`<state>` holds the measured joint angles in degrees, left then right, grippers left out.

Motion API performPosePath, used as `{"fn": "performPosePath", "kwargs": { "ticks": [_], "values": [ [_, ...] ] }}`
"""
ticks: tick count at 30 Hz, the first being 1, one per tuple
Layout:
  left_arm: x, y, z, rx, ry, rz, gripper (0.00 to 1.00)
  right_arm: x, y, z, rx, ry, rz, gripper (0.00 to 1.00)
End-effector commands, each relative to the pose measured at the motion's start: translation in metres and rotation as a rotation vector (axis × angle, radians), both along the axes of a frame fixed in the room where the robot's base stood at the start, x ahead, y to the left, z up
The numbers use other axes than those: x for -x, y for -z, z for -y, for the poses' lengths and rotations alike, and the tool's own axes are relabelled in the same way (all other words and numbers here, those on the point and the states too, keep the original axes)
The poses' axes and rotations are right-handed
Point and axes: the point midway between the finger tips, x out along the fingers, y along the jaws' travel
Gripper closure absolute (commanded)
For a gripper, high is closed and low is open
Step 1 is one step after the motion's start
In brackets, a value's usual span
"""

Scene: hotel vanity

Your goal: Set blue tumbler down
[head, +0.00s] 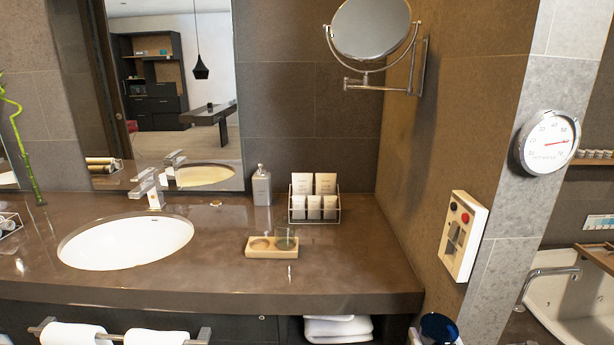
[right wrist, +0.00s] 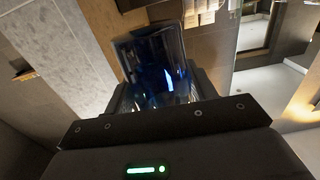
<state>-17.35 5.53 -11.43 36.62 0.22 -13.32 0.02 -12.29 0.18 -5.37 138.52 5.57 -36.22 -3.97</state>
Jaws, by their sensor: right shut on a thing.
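The blue tumbler (head: 438,327) is at the bottom edge of the head view, below the wall switch plate and in front of the counter. It fills the middle of the right wrist view (right wrist: 155,68), dark blue and see-through. My right gripper (right wrist: 160,92) is shut on the tumbler; only a small part of it shows in the head view (head: 414,338). A wooden tray (head: 272,254) lies on the brown counter (head: 345,268). It has two round recesses; the left one is empty and a clear grey glass (head: 285,238) stands at the right one. My left gripper is not in view.
A wire rack of toiletries (head: 314,205) and a soap bottle (head: 261,186) stand behind the tray. The sink (head: 125,244) is to the left. A side wall with a switch plate (head: 463,236) bounds the counter on the right. Counter right of the tray is clear.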

Motion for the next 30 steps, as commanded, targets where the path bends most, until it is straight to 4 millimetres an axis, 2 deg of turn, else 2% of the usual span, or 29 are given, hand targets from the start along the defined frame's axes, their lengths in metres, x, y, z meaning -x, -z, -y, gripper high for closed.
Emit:
{"fn": "performPosePath", "kwargs": {
  "ticks": [6, 25, 30],
  "values": [
    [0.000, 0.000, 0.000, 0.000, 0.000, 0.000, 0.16, -0.002, -0.010, -0.019, 0.001, 0.014, 0.003, 0.71],
    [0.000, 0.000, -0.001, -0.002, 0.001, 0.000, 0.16, -0.002, -0.012, -0.021, 0.005, 0.011, 0.004, 0.71],
    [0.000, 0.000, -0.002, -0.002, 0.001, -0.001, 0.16, 0.000, -0.018, -0.036, 0.010, -0.063, 0.009, 0.71]
  ]
}}
